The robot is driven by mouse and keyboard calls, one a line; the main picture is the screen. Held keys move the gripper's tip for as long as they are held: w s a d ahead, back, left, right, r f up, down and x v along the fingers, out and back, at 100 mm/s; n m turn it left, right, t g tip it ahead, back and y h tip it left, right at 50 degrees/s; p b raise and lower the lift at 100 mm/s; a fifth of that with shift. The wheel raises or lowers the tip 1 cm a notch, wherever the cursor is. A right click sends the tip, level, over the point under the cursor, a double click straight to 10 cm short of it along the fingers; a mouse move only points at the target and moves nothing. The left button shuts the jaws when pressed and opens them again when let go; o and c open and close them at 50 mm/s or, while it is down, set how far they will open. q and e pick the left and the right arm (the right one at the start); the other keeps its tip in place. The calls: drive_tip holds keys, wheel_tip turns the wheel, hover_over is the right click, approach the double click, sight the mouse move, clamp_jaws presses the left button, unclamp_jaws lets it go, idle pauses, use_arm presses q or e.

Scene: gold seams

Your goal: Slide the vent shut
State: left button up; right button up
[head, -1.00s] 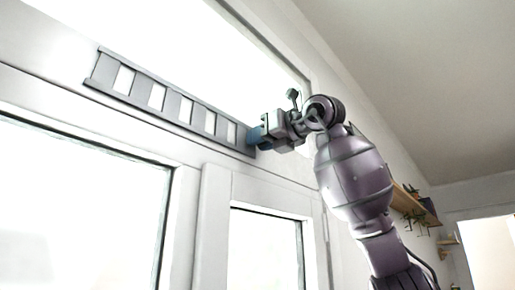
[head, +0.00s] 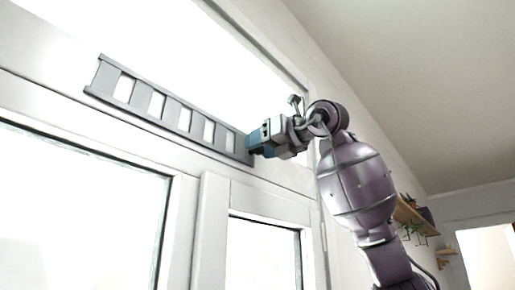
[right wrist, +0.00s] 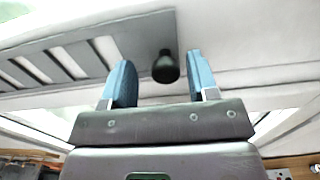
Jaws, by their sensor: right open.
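The vent (head: 147,113) is a long grey slotted strip on the white frame above the windows. Bright gaps show between its grey bars, so it stands open. The right wrist view shows the vent's plain grey end (right wrist: 130,42) with a dark round knob (right wrist: 165,68) standing out from it. My right gripper (head: 250,143) is at the vent's right end and covers the knob in the head view. Its two blue fingers are apart, one on each side of the knob in the right wrist view, with visible gaps. I cannot tell how deep the knob sits between them. My left gripper is out of view.
Bright window panes (head: 75,215) lie below the vent, and a large bright pane (head: 150,40) lies above it. A wooden shelf with plants (head: 412,217) is on the wall at the right, behind my right arm. The space in front of the vent is clear.

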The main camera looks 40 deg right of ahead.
drive_tip(key=s+b, duration=0.1)
drive_tip(key=s, duration=0.8)
drive_tip(key=shift+s+d, duration=0.25)
drive_tip(key=shift+d, duration=0.2)
